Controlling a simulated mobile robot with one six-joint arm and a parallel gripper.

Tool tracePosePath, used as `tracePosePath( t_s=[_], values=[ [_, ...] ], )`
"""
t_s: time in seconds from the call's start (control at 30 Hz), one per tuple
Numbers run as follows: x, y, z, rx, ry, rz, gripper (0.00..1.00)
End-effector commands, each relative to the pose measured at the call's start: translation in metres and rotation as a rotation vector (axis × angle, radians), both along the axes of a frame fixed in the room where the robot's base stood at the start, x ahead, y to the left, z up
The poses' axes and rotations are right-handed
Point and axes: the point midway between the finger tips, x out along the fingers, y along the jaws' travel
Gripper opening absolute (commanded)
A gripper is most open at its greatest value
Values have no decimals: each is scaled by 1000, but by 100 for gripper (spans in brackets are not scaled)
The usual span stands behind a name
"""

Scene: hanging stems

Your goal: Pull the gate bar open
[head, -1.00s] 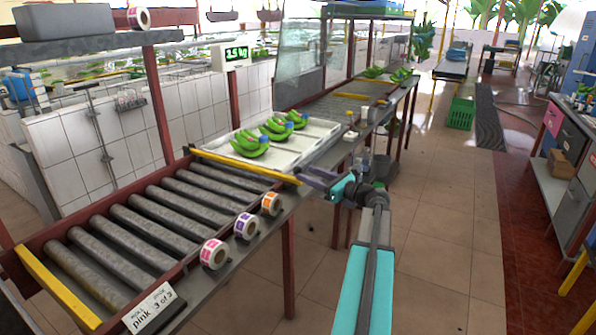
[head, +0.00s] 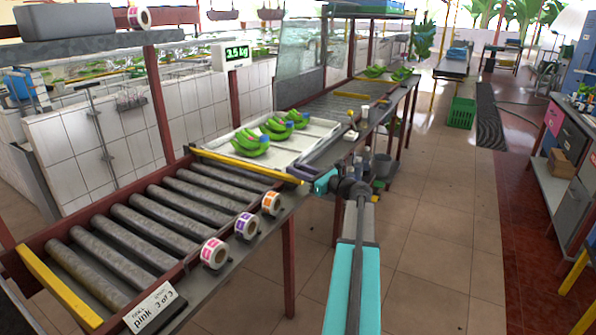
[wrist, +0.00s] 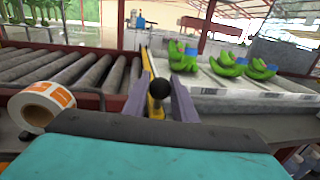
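The gate bar (head: 245,166) is a yellow bar lying across the conveyor between the grey rollers and a white tray of green bananas. In the wrist view the yellow bar (wrist: 155,107) runs away from me, with a dark round knob (wrist: 157,86) at its near end. My gripper (head: 308,174) is at the bar's right end in the head view. In the wrist view my gripper's (wrist: 152,93) two purple fingers are apart, one on each side of the knob. Gaps show between knob and fingers; I cannot tell whether either touches.
The white tray (head: 312,149) holds several banana clusters (head: 277,130) beyond the bar. Label rolls, pink (head: 213,253), purple (head: 246,226) and orange (head: 271,203), stand along the conveyor's near edge. Another yellow bar (head: 55,289) closes the left end.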

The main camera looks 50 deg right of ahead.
Motion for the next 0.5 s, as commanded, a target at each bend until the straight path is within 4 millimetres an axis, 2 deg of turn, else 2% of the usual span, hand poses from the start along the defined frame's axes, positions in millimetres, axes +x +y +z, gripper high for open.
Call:
tracePosePath(
  t_s=[0.03, 0.13, 0.5],
  values=[
    [0, 0, 0, 0, 0, 1, 15],
    [0, 0, 0, 0, 0, 1, 0],
    [-2, -1, 4, -3, 6, -2, 0]
  ],
)
